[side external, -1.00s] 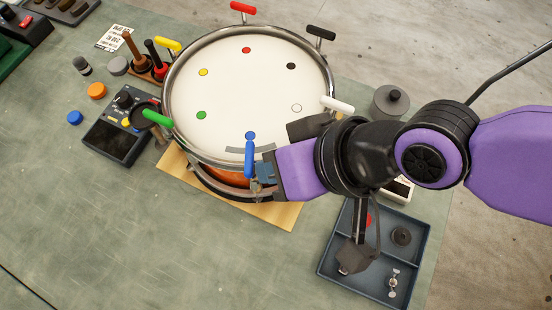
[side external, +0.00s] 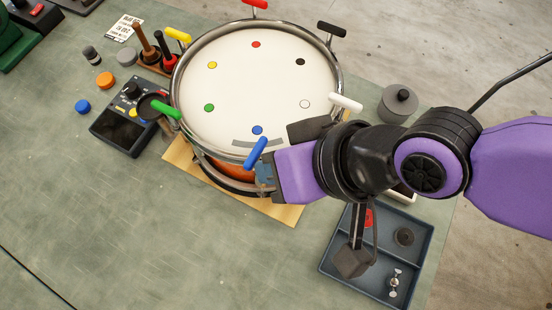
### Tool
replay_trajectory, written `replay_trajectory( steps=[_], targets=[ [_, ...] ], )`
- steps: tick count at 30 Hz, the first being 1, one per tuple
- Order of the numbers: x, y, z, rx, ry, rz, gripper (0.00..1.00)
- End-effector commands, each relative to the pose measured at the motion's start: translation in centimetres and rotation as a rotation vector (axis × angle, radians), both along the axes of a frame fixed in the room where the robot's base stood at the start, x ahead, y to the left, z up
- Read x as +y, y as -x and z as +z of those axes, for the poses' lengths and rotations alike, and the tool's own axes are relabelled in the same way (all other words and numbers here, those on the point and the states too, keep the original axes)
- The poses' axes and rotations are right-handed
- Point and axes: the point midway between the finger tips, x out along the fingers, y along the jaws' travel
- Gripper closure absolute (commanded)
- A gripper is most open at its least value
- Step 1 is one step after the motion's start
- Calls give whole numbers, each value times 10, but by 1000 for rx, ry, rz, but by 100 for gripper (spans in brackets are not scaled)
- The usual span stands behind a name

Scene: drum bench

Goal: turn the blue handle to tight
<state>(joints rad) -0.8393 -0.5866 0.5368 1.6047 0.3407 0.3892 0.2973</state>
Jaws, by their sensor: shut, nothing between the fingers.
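The blue handle (side external: 256,153) is a T-shaped tension key at the near rim of the drum (side external: 258,85). Its bar slants, upper end to the right and lower end to the left. My gripper (side external: 264,176) is at the near rim, just below and right of the blue handle. Its fingers are small and partly hidden here, and they look shut. I cannot tell whether they touch the handle.
Green (side external: 166,109), yellow (side external: 178,34), red (side external: 254,4), black (side external: 331,28) and white (side external: 345,103) handles stand around the rim. A dark device (side external: 128,125) is at left, a blue-grey tray (side external: 330,262) at lower right. The front left of the bench is clear.

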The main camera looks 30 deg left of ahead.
Motion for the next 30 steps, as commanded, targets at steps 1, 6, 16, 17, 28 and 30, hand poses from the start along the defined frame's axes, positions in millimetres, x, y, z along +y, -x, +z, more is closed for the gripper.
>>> replay_trajectory(
  steps=[1,6,16,17,28,30],
  targets=[
    [4,13,2,1,-9,20,100],
    [5,12,3,0,-11,20,100],
    [12,3,1,0,-11,18,100],
    [13,2,1,0,-11,18,100],
    [13,-4,0,0,-8,12,100],
    [11,-4,0,1,-8,12,100]
  ],
)
